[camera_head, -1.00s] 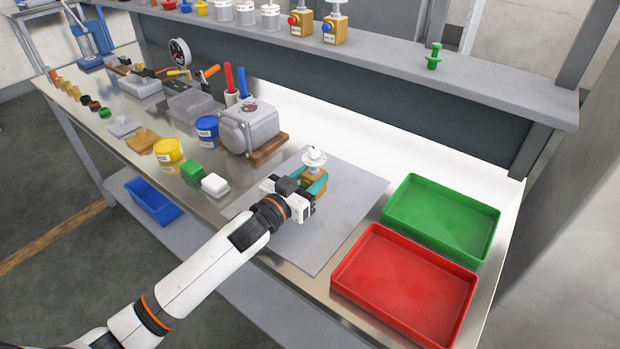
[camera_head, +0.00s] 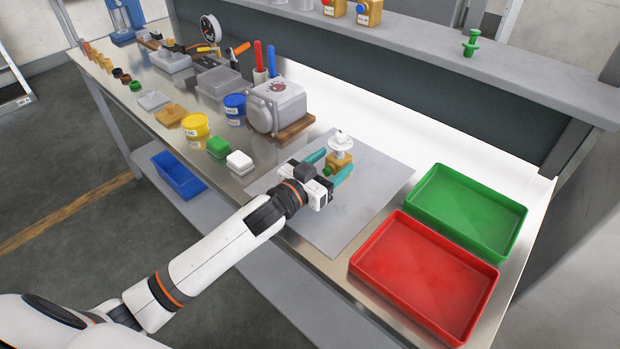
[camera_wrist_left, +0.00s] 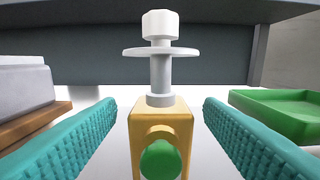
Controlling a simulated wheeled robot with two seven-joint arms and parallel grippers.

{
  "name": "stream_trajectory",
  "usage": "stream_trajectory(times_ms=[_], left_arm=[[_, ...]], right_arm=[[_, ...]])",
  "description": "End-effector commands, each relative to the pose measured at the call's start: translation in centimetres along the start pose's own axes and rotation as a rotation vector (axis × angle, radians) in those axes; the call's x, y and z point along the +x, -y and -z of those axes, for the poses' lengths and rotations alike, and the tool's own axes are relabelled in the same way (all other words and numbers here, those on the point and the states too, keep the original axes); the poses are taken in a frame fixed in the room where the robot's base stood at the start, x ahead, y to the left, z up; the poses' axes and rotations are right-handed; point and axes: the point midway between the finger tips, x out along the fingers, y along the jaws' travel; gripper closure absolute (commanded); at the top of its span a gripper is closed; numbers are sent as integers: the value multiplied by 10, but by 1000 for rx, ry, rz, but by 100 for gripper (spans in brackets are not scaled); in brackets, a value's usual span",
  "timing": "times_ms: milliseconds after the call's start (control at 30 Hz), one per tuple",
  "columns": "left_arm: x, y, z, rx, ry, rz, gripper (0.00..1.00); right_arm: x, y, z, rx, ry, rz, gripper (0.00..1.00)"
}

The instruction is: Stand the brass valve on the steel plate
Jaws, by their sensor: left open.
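The brass valve (camera_head: 341,160) stands upright on the grey steel plate (camera_head: 352,228), with its white stem and disc on top. In the left wrist view the brass valve (camera_wrist_left: 160,118) is centred, with a green round port on its near face. My left gripper (camera_head: 328,169) is open, its teal fingers on either side of the valve. In the left wrist view a gap shows between each finger and the valve body. The valve's lower part is partly hidden by the gripper in the head view. My right gripper is not in view.
A green tray (camera_head: 513,245) and a red tray (camera_head: 484,309) stand right of the plate. A grey machine housing on a wooden base (camera_head: 296,131) stands behind left. A shelf runs along the back.

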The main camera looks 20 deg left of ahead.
Motion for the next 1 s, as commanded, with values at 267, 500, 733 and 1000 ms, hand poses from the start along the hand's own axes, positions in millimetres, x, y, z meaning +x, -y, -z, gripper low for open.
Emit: stream_trajectory(times_ms=[267,500,733,1000], left_arm=[[-59,0,3,1,-4,0,38],[-92,0,1,1,-1,0,38],[-103,0,0,0,0,0,38],[-103,0,0,1,1,0,38]], right_arm=[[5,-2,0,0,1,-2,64],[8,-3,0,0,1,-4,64],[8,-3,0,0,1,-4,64],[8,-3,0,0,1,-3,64]])
